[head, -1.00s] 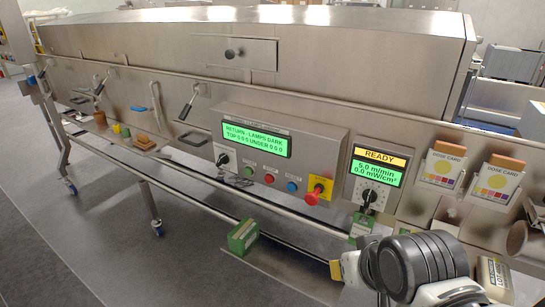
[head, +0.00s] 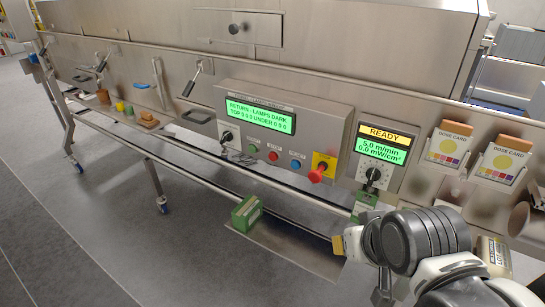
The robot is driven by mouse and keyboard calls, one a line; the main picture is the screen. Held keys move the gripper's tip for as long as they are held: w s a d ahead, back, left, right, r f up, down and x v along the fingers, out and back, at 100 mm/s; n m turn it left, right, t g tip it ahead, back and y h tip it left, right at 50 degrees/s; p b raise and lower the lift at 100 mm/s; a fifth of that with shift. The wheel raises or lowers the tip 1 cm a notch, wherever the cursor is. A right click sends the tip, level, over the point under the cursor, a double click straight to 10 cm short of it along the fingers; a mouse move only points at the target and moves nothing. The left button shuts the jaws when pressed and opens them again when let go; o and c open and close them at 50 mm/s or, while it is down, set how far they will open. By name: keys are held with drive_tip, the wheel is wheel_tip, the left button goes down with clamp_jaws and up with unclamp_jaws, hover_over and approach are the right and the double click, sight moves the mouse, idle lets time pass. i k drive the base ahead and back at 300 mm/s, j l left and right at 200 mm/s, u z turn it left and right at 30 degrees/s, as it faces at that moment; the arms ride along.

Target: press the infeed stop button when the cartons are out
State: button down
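The control panel (head: 328,134) is on the front of the steel machine in the head view. Its row has a green button (head: 252,150), a red button (head: 273,156) and a blue button (head: 295,163). A red mushroom button (head: 316,176) stands on a yellow plate to their right. The button labels are too small to read. The green display (head: 260,115) reads "RETURN - LAMPS DARK" and "TOP 0.0 UNDER 0.0". A green box (head: 246,213), possibly a carton, is below the panel. My arm is at lower right, apart from the buttons; my gripper's fingers cannot be made out.
A READY display (head: 385,145) shows 5.0 m/min and 0.0 mW/cm², above a dark knob (head: 372,175). Dose cards (head: 447,148) hang at right. A rail (head: 180,160) runs along the machine front. The floor at left is clear.

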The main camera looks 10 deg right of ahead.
sight(272, 156)
drive_tip(key=j+z, duration=0.15)
drive_tip(key=j, duration=0.25)
drive_tip(key=k+j+z, duration=0.1)
drive_tip(key=j, duration=0.3)
drive_tip(key=k+j+z, duration=0.15)
drive_tip(key=j, duration=0.25)
drive_tip(key=j+z, duration=0.15)
drive_tip(key=j, duration=0.3)
drive_tip(key=k+j+z, duration=0.1)
drive_tip(key=j, duration=0.25)
